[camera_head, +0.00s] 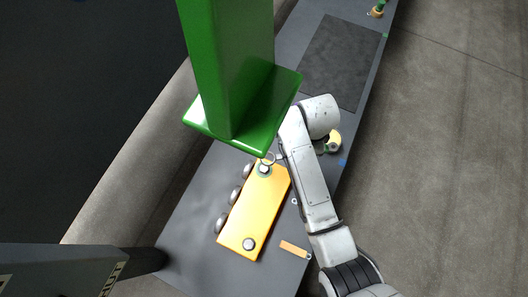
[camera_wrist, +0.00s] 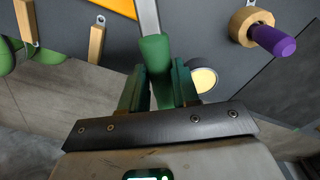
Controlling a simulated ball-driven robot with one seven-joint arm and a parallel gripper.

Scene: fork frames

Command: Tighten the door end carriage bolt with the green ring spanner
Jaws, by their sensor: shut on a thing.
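The orange-yellow carriage (camera_head: 259,208) lies on the grey bench, with round wheels along its left side. My gripper (camera_wrist: 159,88) is shut on the green handle of the ring spanner (camera_wrist: 154,56), whose silver shaft runs up out of the wrist view. In the head view my arm and the green column hide most of gripper and spanner. A small ring end shows close to the far bolt; I cannot tell whether it sits around it.
A green column (camera_head: 235,70) blocks the upper middle of the head view. A purple-handled tool (camera_wrist: 272,40) stands in a wooden holder. Wooden blocks (camera_wrist: 97,43) hang at upper left in the wrist view. A dark mat (camera_head: 340,62) covers the far bench.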

